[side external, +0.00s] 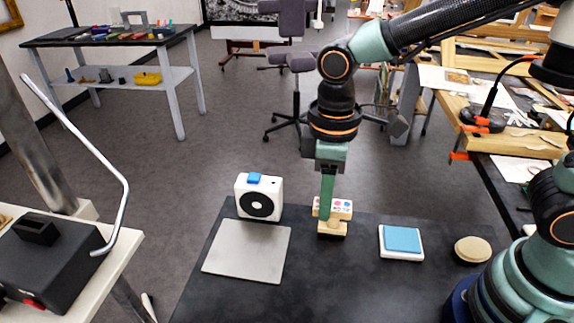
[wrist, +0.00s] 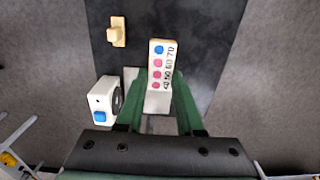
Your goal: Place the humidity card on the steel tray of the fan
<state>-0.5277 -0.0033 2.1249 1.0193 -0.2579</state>
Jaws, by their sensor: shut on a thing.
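The humidity card (side external: 342,207) is a small pale plate with coloured dots; in the wrist view (wrist: 159,62) its dots and numbers face the camera. My gripper (side external: 326,208) points down and is shut on the card's near end, between the green fingers (wrist: 161,88). The card is held up and looks apart from the wooden block in the wrist view. The white fan (side external: 275,190) stands left of my gripper, with a blue top piece and a dark round face; it also shows in the wrist view (wrist: 101,97). The bare steel tray (side external: 246,252) lies flat before the fan.
A wooden block (side external: 332,231) stands below my gripper and shows in the wrist view (wrist: 117,32). A white and blue pad (side external: 402,241) and a round beige piece (side external: 473,249) lie to the right. A bent metal rod (side external: 90,150) rises at far left. The dark table's front middle is clear.

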